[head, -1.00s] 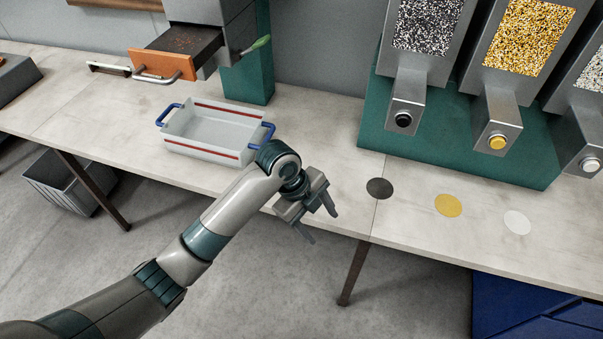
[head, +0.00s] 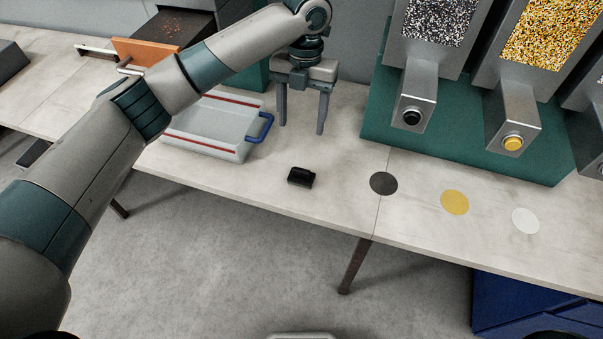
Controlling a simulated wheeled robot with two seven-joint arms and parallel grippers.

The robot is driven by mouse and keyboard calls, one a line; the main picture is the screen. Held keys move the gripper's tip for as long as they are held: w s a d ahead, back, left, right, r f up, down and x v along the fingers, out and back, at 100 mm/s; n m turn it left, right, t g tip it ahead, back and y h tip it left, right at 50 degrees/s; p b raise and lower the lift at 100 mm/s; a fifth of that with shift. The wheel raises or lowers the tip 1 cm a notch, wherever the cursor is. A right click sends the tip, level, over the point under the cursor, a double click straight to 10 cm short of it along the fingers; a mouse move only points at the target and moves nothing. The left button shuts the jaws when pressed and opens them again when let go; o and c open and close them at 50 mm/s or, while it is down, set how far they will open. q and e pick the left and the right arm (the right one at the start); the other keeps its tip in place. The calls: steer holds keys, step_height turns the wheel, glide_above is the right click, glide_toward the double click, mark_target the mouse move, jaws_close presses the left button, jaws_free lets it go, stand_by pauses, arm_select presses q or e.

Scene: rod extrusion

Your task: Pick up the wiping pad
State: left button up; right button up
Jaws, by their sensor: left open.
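A small black block-like object (head: 300,177), which looks like the wiping pad, lies on the table (head: 240,187) near its front edge. My left gripper (head: 301,128) is open and empty, its two fingers pointing down. In the picture it is above and behind the black object, apart from it. My right gripper is not in view.
A pale tray (head: 240,153) with blue handles and red stripes stands left of the object, partly behind my arm. An open drawer (head: 148,50) is at the back left. Dispensers (head: 417,100) stand on a green base at right. Black (head: 383,183), yellow (head: 454,202) and white (head: 525,220) discs mark the table.

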arm_select(q)
steer(key=p, duration=0.5)
glide_above(300, 170)
steer(key=f, duration=1.1)
steer(key=shift+w+f, duration=0.2)
steer(key=shift+w, duration=0.15)
steer(key=shift+f, duration=0.4)
